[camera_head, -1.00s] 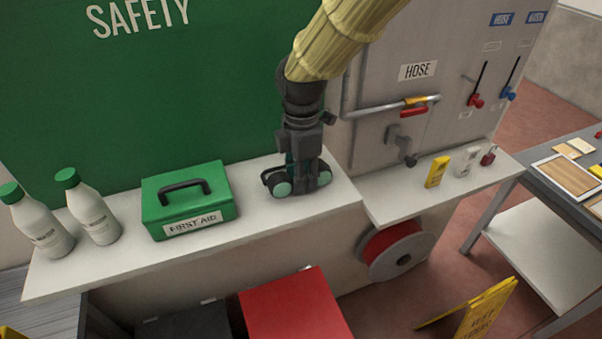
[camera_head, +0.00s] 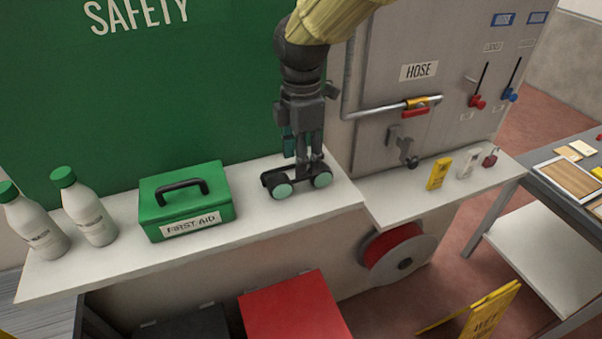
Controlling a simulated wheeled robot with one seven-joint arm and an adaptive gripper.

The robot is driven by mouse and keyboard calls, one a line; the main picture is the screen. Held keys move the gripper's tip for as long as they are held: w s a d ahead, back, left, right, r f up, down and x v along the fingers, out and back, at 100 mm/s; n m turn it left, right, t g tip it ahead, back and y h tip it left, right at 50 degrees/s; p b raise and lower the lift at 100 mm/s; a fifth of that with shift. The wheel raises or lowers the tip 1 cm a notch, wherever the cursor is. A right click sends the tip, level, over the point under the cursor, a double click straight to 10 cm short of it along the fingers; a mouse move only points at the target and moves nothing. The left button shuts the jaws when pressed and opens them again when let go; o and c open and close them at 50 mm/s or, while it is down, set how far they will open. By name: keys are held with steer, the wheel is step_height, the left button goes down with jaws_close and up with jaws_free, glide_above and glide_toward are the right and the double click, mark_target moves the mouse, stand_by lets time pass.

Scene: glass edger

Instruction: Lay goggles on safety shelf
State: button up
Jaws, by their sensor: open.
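The goggles (camera_head: 283,191), dark with two pale green round lenses, lie on the white safety shelf (camera_head: 246,219), right of the green first aid box. My gripper (camera_head: 303,160) points down just above and behind the right part of the goggles. Its fingers are open, with the tips close to the goggles. Whether the tips still touch them cannot be told. The green SAFETY board (camera_head: 130,90) stands behind the shelf.
The first aid box (camera_head: 185,200) and two white bottles (camera_head: 90,210) with green caps stand left on the shelf. A lower shelf section (camera_head: 400,207) at right holds small yellow, white and red items. A hose panel (camera_head: 430,110) rises behind it.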

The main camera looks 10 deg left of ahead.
step_height(320, 180, up, 6)
steer(key=b, duration=0.1)
steer(key=shift+r, duration=0.25)
